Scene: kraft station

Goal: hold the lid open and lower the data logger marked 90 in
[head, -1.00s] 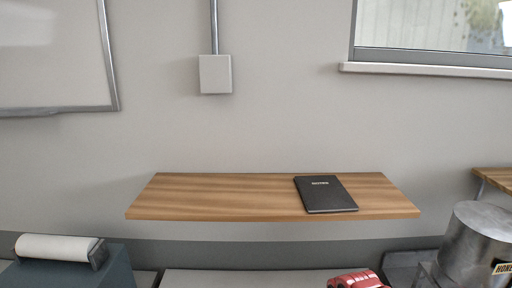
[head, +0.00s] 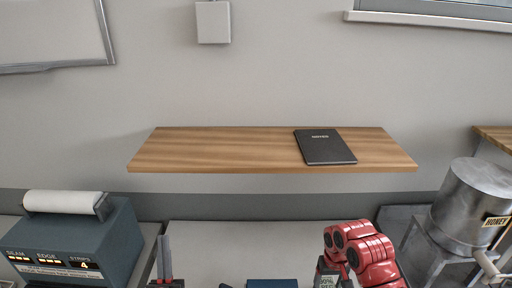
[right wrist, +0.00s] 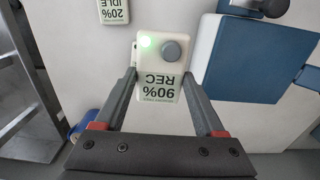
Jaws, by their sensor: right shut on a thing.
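The data logger marked 90 (right wrist: 158,62) is a white block with a green light, a grey button and the upside-down text "90% REC" in the right wrist view. My right gripper (right wrist: 160,76) is shut on it, one finger on each side. In the head view the logger (head: 327,281) shows at the bottom edge, below my red arm. A blue and white box (right wrist: 232,62) is beside it in the wrist view; its blue top (head: 272,284) barely shows in the head view. Its lid's state cannot be told. My left gripper (head: 165,262) points up at lower left; its finger gap is unclear.
Another logger (right wrist: 114,10), marked "20% IDLE", lies near the held one. A wooden shelf (head: 230,150) with a black notebook (head: 325,147) is on the wall. A teal machine (head: 85,243) stands left and a metal honey tank (head: 470,200) right. Pale worktop (head: 225,240) lies between.

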